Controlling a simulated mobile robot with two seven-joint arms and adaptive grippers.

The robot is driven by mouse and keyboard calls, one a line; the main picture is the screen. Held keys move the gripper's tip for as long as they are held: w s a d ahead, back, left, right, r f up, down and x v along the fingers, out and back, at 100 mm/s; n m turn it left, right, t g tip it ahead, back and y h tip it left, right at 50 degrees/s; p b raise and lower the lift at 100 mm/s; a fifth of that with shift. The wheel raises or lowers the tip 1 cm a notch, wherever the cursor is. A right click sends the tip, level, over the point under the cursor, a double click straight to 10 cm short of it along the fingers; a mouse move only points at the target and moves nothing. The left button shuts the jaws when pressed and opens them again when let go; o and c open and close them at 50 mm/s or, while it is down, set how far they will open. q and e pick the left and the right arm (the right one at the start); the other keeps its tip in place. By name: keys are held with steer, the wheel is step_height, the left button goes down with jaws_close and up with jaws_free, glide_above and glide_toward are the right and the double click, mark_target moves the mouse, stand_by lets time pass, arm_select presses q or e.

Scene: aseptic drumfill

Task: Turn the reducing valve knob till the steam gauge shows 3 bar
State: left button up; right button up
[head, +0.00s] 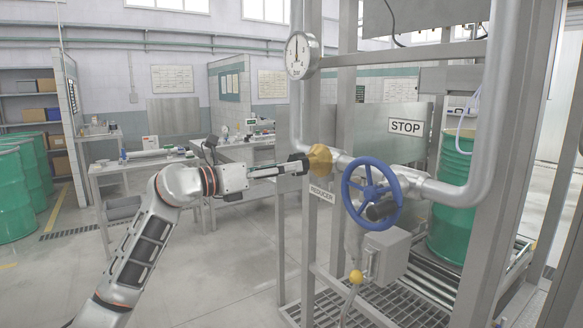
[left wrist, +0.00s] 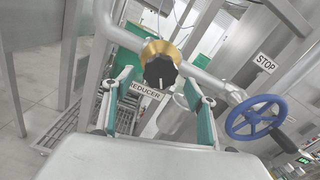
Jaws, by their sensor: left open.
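The reducing valve has a brass body (head: 320,159) on the pipe, above the REDUCER label. In the left wrist view its black knob (left wrist: 160,71) faces me in front of the brass body (left wrist: 160,50), with a pale mark on its face. My left gripper (left wrist: 158,84) is open, with one fingertip on either side of the knob; I cannot tell whether they touch it. In the head view the left gripper (head: 283,170) reaches the valve from the left. The round steam gauge (head: 301,55) is above; its needle points roughly up, but the scale is too small to read. My right gripper is out of view.
A blue handwheel (head: 371,193) stands close to the right of the valve. Frame posts and thick pipes surround it. A grey box (head: 386,255) and a yellow-knobbed lever (head: 356,276) are below. A STOP sign (head: 406,127) hangs behind. The floor at left is open.

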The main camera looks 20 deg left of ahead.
arm_select(q)
steer(key=shift+x, duration=1.55)
steer(key=shift+c, duration=0.4)
steer(key=c, duration=1)
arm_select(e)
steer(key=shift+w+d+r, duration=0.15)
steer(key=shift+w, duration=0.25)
arm_select(q)
steer(key=shift+m, duration=0.3)
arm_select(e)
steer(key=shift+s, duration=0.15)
arm_select(q)
steer(key=m, duration=1.1)
steer(key=shift+a+b, duration=0.1)
steer(key=shift+b, duration=0.3)
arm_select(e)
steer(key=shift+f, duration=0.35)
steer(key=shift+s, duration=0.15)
